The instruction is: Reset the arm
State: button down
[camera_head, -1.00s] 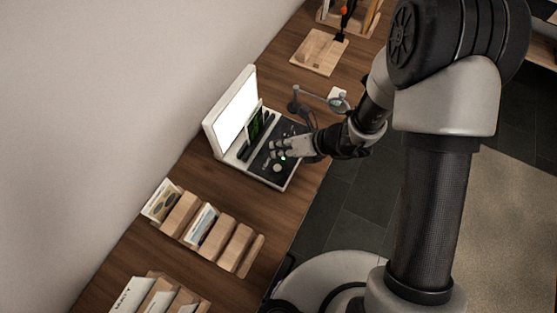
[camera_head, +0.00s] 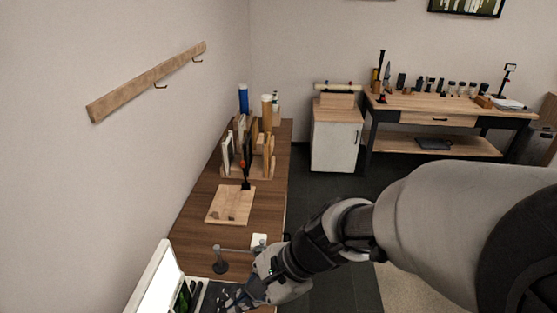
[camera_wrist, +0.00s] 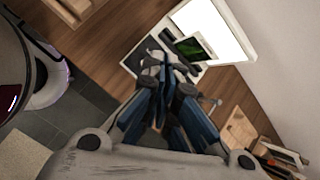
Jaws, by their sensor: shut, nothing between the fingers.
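My gripper (camera_head: 232,300) is at the bottom of the head view, with my arm reaching in from the right. It is over or beside the dark panel of a white device with a bright lit screen (camera_head: 157,284). In the wrist view my gripper (camera_wrist: 168,68) has its blue-grey fingers together and nothing between them. The device's white screen (camera_wrist: 216,28) and small green display (camera_wrist: 193,47) show just beyond the fingertips. I cannot tell whether the fingers touch the panel.
A jointed stand (camera_head: 221,264) is close beside my wrist on the brown table (camera_head: 192,225). A wooden board (camera_head: 228,207) and upright rack items are farther back. A white cabinet (camera_head: 335,147) and a workbench (camera_head: 450,103) stand across the room. Dark floor lies right of the table.

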jog(key=s+d+r+n+t+h, duration=0.1)
jog(key=s+d+r+n+h, duration=0.1)
jog(key=d, duration=0.5)
jog(key=s+d+r+n+t+h, duration=0.2)
jog(key=s+d+r+n+h, duration=0.1)
jog(key=d+n, duration=0.3)
jog(key=s+d+r+n+t+h, duration=0.1)
jog(key=s+d+r+n+h, duration=0.1)
jog(key=d, duration=0.5)
jog(key=shift+s+d+r+n+t+h, duration=0.35)
jog(key=shift+s+r+n, duration=0.35)
jog(key=shift+r+n, duration=0.25)
